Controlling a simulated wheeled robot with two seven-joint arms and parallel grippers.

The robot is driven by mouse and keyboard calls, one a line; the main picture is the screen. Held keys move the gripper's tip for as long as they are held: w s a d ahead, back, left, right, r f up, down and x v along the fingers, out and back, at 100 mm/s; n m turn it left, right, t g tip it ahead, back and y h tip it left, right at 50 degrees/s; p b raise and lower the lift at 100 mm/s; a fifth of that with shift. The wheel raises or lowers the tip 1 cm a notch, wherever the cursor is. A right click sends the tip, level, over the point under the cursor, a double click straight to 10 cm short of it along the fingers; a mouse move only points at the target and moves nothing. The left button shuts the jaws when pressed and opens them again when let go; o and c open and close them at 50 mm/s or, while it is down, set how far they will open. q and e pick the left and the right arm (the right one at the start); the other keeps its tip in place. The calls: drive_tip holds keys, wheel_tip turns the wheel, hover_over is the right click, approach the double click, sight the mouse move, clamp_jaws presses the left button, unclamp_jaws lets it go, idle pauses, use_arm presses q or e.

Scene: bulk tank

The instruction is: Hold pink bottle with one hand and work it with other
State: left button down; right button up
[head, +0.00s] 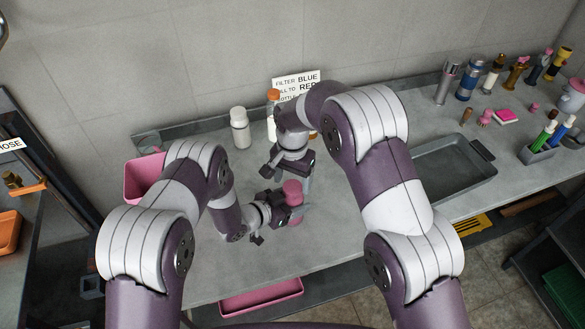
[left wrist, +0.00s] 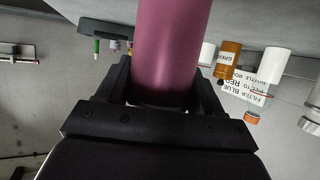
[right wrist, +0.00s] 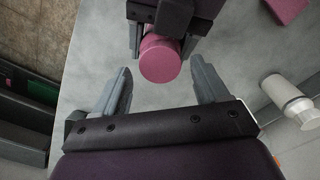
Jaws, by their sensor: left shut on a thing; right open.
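In the right wrist view the round pink top (right wrist: 160,60) lies just beyond my right gripper's fingertips. My right gripper (right wrist: 160,85) is open, with nothing between its fingers. In the head view it points down above and close to the bottle (head: 292,175). The bottle's lower part is partly hidden by the left gripper.
A white bottle (head: 240,128) and an orange-capped bottle (head: 272,98) stand at the back by a sign (head: 298,82). A pink bin (head: 143,180) is at the left. A sunken basin (head: 455,170) and several small items lie to the right. A pink tray (head: 262,298) sits below the front edge.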

drive_tip(key=shift+f, duration=1.2)
drive_tip(key=c, duration=1.1)
drive_tip(key=n, duration=0.3)
drive_tip(key=o, duration=1.2)
